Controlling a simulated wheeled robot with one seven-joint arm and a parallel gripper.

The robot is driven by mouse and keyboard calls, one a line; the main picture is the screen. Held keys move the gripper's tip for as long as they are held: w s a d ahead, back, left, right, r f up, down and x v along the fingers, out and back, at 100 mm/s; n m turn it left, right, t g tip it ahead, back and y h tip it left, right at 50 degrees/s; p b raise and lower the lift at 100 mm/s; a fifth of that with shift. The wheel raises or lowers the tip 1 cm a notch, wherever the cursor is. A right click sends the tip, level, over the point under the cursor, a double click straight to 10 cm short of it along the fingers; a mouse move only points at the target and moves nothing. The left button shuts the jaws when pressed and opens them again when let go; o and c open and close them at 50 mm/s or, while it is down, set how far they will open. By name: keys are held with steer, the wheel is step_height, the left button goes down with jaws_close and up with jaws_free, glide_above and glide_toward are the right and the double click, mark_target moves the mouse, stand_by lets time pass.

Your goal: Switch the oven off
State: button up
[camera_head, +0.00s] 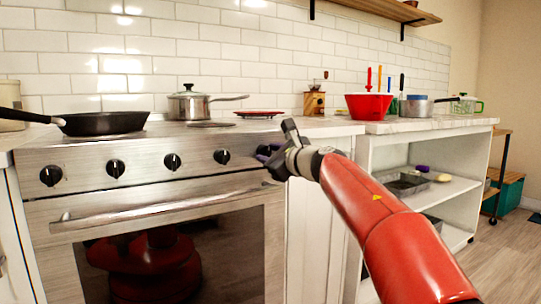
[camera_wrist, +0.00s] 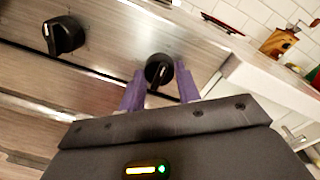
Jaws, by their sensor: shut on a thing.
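The oven (camera_head: 170,210) has a steel front with a row of black knobs, a long handle and a dark glass door. My gripper (camera_head: 268,154) is at the right end of the knob row. In the wrist view its two purple fingers (camera_wrist: 160,92) are shut on the rightmost knob (camera_wrist: 158,68), one on each side. That knob is mostly hidden by my gripper in the head view. The neighbouring knob (camera_wrist: 64,35) stands free to the left; it also shows in the head view (camera_head: 221,156). The held knob's exact setting is hard to read.
A black frying pan (camera_head: 102,123) and a steel pot (camera_head: 189,104) stand on the stovetop. An open white shelf (camera_head: 440,190) is below.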

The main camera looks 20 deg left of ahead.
steer(key=shift+f, duration=0.2)
steer(key=o, duration=1)
steer(key=shift+r, duration=0.1)
steer(key=b+v, duration=0.1)
steer(key=v, duration=0.6)
steer(key=shift+s+d, duration=0.25)
steer(key=shift+s, duration=0.05)
